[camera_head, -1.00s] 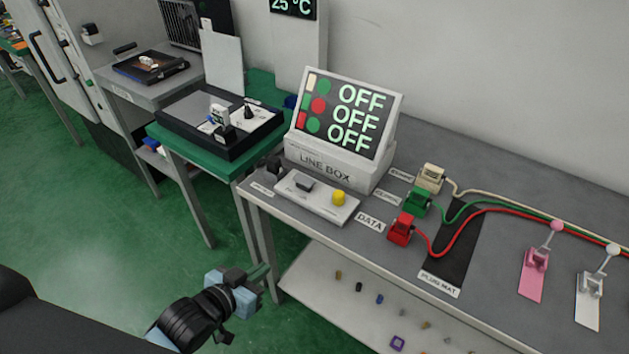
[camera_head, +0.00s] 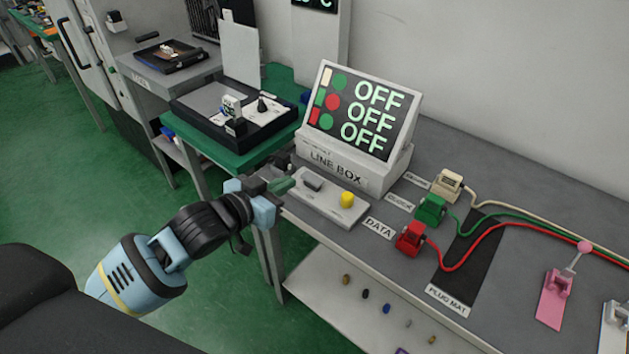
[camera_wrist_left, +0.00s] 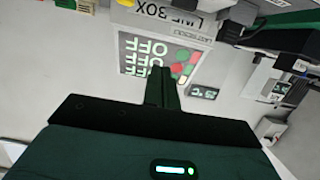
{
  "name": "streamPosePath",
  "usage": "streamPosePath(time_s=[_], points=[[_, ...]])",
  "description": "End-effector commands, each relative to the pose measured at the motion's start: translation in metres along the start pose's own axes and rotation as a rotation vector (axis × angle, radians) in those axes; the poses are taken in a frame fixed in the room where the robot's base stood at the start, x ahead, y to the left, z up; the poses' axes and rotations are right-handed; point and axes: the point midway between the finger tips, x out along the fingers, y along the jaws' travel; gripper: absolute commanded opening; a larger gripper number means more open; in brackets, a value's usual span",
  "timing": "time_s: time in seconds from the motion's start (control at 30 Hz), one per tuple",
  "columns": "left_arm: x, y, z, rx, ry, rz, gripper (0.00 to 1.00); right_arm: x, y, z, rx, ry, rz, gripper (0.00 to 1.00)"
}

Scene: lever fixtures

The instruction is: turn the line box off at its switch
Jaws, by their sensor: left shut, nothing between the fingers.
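The line box (camera_head: 345,178) stands on the grey bench, its tilted screen (camera_head: 360,112) reading OFF on three lines. A white panel (camera_head: 328,206) in front of it carries a dark grey block (camera_head: 313,184) and a yellow knob (camera_head: 347,199). A small dark part (camera_head: 283,163) sits left of the box, partly hidden behind my gripper. I cannot tell for sure which part is the switch. My left gripper (camera_head: 285,186) is shut and empty at the panel's left end; contact is unclear. In the left wrist view its fingers (camera_wrist_left: 162,88) point at the upside-down line box (camera_wrist_left: 165,22).
Cream (camera_head: 447,185), green (camera_head: 431,209) and red (camera_head: 409,238) plugs with cables sit right of the panel. A black plug mat (camera_head: 470,260) and a pink lever fixture (camera_head: 554,298) lie farther right. A green table (camera_head: 215,150) with a black tray stands left behind.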

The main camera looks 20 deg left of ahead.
Motion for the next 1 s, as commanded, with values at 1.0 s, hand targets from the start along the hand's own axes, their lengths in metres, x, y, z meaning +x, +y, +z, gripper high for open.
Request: streamPosePath(time_s=[1.0], points=[[0.108,0.0,0.031,-0.001,-0.002,-0.001,0.0,0.006,0.001,0.007,-0.003,-0.009,-0.001,0.82]])
